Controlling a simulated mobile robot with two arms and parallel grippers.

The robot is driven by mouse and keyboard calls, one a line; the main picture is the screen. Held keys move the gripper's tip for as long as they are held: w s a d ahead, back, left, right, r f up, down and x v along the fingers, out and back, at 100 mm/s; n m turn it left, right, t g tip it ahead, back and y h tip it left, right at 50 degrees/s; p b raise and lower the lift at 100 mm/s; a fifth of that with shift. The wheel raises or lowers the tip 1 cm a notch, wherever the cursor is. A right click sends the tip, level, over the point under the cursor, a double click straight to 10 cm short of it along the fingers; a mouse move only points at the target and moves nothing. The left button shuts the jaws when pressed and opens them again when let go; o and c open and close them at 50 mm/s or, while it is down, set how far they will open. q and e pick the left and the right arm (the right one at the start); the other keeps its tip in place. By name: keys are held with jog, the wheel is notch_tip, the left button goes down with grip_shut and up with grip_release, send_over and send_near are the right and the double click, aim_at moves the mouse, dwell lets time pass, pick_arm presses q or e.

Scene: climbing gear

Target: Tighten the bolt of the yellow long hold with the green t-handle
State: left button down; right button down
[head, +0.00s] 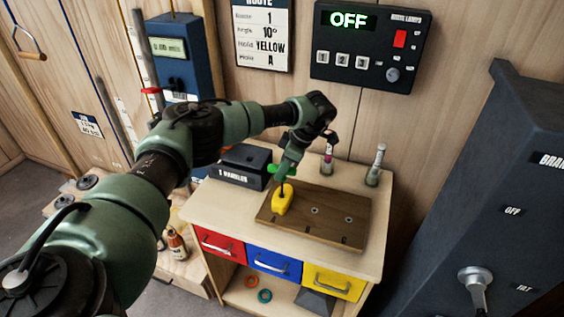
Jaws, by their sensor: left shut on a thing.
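The yellow hold (284,204) lies at the left end of the brown wooden board (345,212) on the workbench. The green t-handle (274,170) stands over the hold, its bright green bar partly covered by my gripper. Its dark shaft reaches down to the top of the hold, where the bolt is too small to make out. My left gripper (285,169) points down from above and is shut on the green t-handle. My right gripper is not in view.
A dark box labelled for t-handles (241,168) stands left of the board. Two small bottles (374,168) stand at the back right of the bench (376,240). A lamp panel (366,45) reading OFF hangs above. A dark cabinet (490,150) stands at the right.

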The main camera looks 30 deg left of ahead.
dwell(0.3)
pick_arm(q)
jog(key=m+t+p, duration=0.1)
jog(key=m, duration=0.1)
jog(key=shift+r+m, duration=0.15)
jog(key=shift+m, duration=0.25)
jog(key=shift+m+t+p, duration=0.4)
jog(key=shift+m+p, duration=0.05)
jog(key=shift+m, duration=0.45)
jog(key=m+t, duration=0.1)
jog(key=m, duration=0.3)
jog(key=shift+a+t, duration=0.1)
jog(key=shift+t, duration=0.2)
jog(key=m, duration=0.2)
jog(key=shift+f+m+t+h, duration=0.2)
jog(key=shift+m+t+h, duration=0.1)
jog(key=shift+t, duration=0.1)
jog(key=shift+r, duration=0.1)
